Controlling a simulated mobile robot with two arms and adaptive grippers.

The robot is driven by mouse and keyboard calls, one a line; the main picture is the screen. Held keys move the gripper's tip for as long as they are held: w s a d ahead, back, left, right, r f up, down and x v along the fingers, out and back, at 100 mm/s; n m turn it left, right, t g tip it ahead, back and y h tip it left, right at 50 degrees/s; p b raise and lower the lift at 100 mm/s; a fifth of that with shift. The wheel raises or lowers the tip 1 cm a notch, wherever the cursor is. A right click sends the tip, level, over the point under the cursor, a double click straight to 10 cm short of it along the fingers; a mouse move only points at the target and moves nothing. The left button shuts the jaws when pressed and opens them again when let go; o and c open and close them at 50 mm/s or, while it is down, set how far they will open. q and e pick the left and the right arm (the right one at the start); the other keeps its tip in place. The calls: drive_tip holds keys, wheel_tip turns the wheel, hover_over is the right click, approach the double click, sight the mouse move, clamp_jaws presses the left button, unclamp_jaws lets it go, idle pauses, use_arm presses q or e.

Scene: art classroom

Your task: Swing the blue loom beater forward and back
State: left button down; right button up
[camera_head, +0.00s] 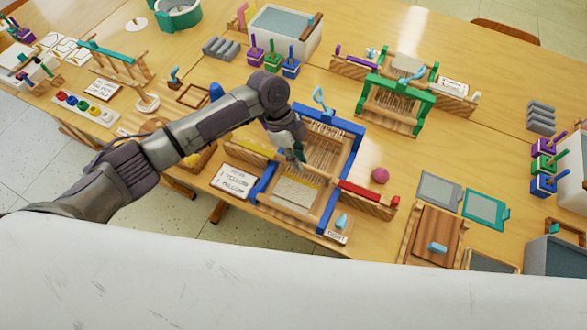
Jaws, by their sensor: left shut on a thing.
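The blue loom (327,208) stands on the wooden table, with blue side rails and a blue bar across its back. Its beater (326,152) is a wooden, comb-like frame across the middle of the loom, above the pale woven cloth (296,192). My left gripper (298,154) reaches in from the left and is shut at the left end of the beater. The gripper and wrist hide the exact grip point and part of the loom's left side. My right gripper is not in view.
A green loom (393,105) stands behind to the right. A lettered card (234,180) lies left of the blue loom. A red bar on a wooden block (368,197) and a pink ball (380,175) are at its right. Bare tabletop shows between the ball and the green loom.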

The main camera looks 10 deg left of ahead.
use_arm(q)
drive_tip(key=shift+w+d+b, duration=0.2)
drive_tip(key=shift+w+b, duration=0.25)
drive_tip(key=shift+w, duration=0.25)
drive_tip(key=shift+w+d+b, duration=0.25)
drive_tip(key=shift+w+b, duration=0.15)
drive_tip(key=shift+w, duration=0.35)
drive_tip(key=shift+w+d+b, duration=0.2)
drive_tip(key=shift+w+b, duration=0.25)
drive_tip(key=shift+w, duration=0.25)
drive_tip(key=c, duration=1.1)
unclamp_jaws()
drive_tip(key=shift+c, duration=0.2)
drive_tip(key=v, duration=1.2)
drive_tip(key=shift+w+d+r, duration=0.1)
